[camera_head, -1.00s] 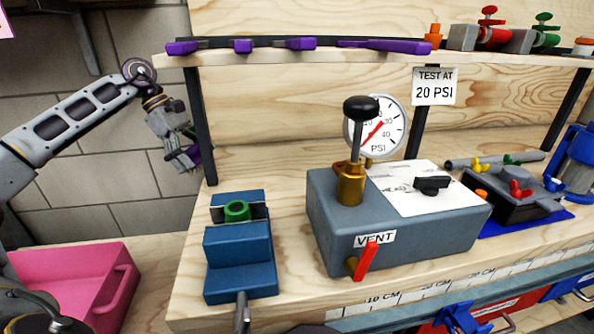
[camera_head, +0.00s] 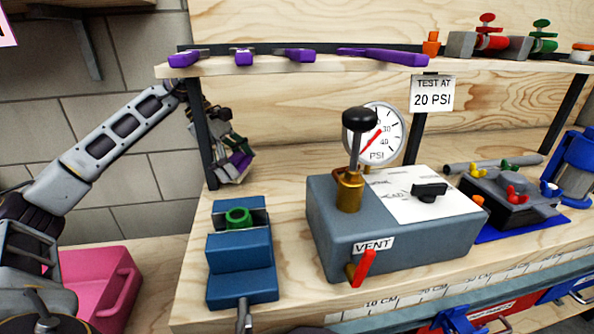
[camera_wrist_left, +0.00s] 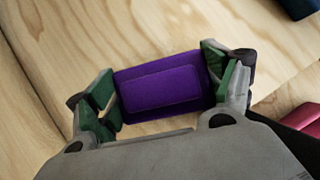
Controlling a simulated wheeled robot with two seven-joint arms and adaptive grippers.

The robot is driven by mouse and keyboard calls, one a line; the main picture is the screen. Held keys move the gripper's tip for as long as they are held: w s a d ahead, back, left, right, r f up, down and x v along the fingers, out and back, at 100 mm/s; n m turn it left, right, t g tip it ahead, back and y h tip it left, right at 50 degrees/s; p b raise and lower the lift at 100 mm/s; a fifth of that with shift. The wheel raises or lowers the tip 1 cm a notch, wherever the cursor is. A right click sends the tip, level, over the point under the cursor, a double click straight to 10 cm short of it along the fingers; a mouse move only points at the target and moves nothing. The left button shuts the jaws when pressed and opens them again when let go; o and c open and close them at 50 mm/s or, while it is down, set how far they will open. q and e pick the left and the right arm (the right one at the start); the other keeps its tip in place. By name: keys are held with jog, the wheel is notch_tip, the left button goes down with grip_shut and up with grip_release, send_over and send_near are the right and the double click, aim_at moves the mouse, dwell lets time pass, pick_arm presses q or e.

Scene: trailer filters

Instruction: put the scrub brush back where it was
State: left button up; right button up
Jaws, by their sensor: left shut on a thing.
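My left gripper (camera_head: 234,172) is shut on a purple block (camera_wrist_left: 162,87), which I take to be the scrub brush. In the left wrist view it lies between the green-padded fingers, with bare wood behind it. In the head view the gripper is at the left end of the bench, below the shelf and beside its left post, and only a bit of the purple (camera_head: 242,160) shows. The brush's underside is hidden. My right gripper is not in view.
A blue vise (camera_head: 240,250) stands in front of the gripper, with a grey gauge box (camera_head: 340,240) to its right. Purple-handled tools lie on the shelf (camera_head: 300,67) above. A pink bin (camera_head: 115,275) is at lower left. Bare bench lies behind the vise.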

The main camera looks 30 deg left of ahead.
pick_arm(q)
jog(key=w+d+p, duration=0.1)
jog(key=d, duration=0.2)
jog(key=w+d+p, duration=0.1)
jog(key=d+p, duration=0.1)
jog(key=d, duration=0.1)
jog(key=d+p, duration=0.1)
jog(key=d, duration=0.3)
jog(key=shift+w+d+r, duration=0.1)
jog(key=shift+w, duration=0.3)
jog(key=shift+w+d+p, duration=0.15)
jog(key=shift+d+p, duration=0.15)
jog(key=shift+d, duration=0.1)
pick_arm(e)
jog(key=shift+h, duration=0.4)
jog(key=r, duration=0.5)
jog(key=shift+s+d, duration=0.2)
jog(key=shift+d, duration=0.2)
pick_arm(q)
jog(key=shift+d, duration=0.1)
